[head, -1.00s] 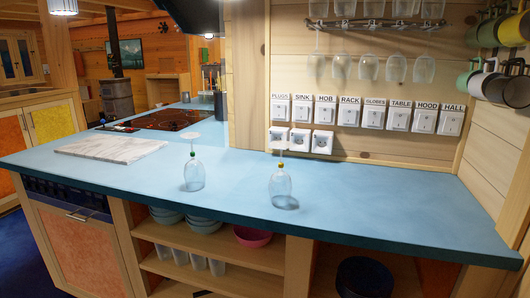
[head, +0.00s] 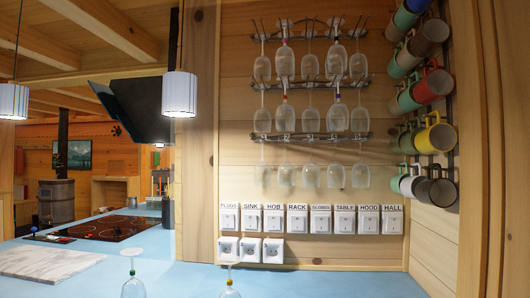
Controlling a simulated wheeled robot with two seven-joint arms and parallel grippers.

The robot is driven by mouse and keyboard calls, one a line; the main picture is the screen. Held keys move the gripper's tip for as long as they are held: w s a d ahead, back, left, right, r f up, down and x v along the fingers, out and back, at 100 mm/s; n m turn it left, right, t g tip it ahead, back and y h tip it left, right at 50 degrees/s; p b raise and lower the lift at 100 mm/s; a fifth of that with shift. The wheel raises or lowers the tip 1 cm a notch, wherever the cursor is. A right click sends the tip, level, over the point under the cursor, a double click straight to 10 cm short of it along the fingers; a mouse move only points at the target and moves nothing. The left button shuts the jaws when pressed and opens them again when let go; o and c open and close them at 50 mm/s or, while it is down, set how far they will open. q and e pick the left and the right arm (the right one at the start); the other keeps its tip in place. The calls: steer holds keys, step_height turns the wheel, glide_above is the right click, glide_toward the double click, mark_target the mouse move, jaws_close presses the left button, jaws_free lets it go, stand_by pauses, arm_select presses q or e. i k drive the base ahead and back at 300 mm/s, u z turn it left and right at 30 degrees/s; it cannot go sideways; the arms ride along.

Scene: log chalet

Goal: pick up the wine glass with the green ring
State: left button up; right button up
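The wine glass with the green ring (head: 132,287) stands upside down on the blue counter at the bottom left of the head view. Its flat foot is at the top, the green ring is on the stem, and the lower bowl is cut off by the frame edge. A second upside-down wine glass (head: 230,293) with a yellow ring stands to its right, mostly cut off. Neither of my grippers is in view.
The blue counter (head: 310,281) is clear to the right of the glasses. A marble board (head: 48,262) and a black hob (head: 108,228) lie left. Wall racks (head: 312,137) hold several hanging glasses, some with coloured rings. Mugs (head: 433,86) hang right. Lamps (head: 179,94) hang above.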

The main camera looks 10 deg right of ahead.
mark_target(134, 288)
steer(key=u, duration=1.1)
steer(key=i, duration=1.45)
steer(key=z, duration=1.15)
